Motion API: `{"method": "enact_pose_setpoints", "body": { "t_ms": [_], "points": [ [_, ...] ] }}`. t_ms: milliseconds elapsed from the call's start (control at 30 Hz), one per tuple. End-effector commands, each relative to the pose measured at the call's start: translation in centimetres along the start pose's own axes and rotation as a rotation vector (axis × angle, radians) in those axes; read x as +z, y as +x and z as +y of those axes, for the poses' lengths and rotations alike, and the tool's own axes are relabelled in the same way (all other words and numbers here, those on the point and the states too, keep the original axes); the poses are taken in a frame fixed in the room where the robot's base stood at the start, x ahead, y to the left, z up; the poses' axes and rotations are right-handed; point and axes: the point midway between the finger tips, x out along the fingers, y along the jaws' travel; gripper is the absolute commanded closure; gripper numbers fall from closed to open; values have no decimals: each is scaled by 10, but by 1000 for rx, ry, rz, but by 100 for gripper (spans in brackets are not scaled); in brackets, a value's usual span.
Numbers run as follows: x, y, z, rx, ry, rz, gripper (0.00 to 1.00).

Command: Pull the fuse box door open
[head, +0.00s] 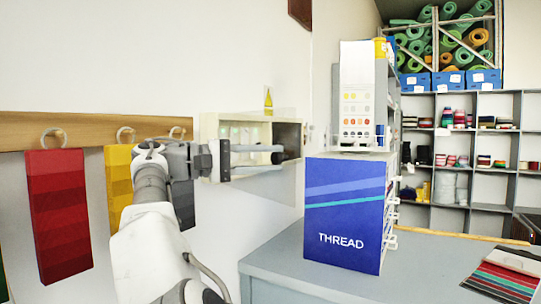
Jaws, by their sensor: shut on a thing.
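The fuse box (209,128) is a cream, wide box on the white wall, left of centre in the head view. Pale inner parts and a dark panel (288,136) show at its front. My gripper (278,154) is in front of the box's lower right part, with its fingers pointing right. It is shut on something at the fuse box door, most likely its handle. The fingers hide the held part and some of the box front. I cannot tell how far the door stands open.
Red (58,210) and yellow (118,180) swatches hang from a wooden rail (75,128) on the left.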

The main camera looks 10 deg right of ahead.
Motion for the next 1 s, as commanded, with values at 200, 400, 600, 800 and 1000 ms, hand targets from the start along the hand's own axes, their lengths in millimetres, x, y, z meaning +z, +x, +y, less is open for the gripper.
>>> {"method": "enact_pose_setpoints", "body": {
  "t_ms": [200, 400, 600, 800, 1000],
  "points": [
    [-1, -2, 1, 2, 1, -1, 100],
    [-1, -2, 0, 1, 1, -1, 100],
    [-1, -2, 1, 1, 1, -1, 64],
    [-1, -1, 0, 1, 1, -2, 37],
    [-1, -1, 0, 0, 1, -3, 37]
  ]
}}
